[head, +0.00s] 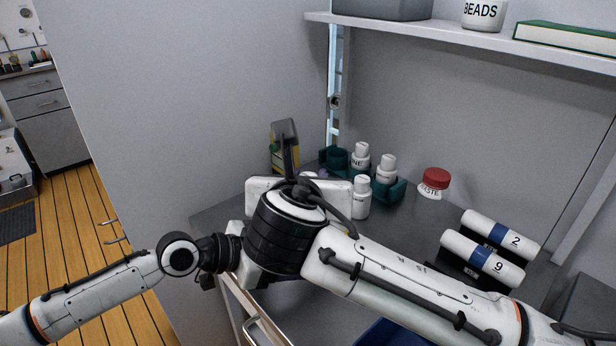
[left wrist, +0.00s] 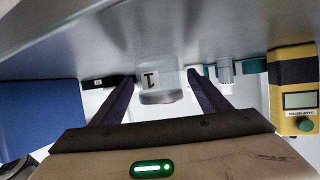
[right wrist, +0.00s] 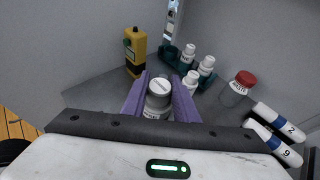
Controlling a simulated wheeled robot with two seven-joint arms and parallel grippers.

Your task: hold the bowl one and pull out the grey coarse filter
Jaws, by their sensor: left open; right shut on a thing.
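A yellow meter (right wrist: 134,50) stands at the back left. White bottles (head: 387,168) in a teal rack stand behind my right wrist. A red-lidded jar (head: 434,183) and two white cartridges (head: 483,259) are to the right. A shelf (head: 470,38) overhangs the counter.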

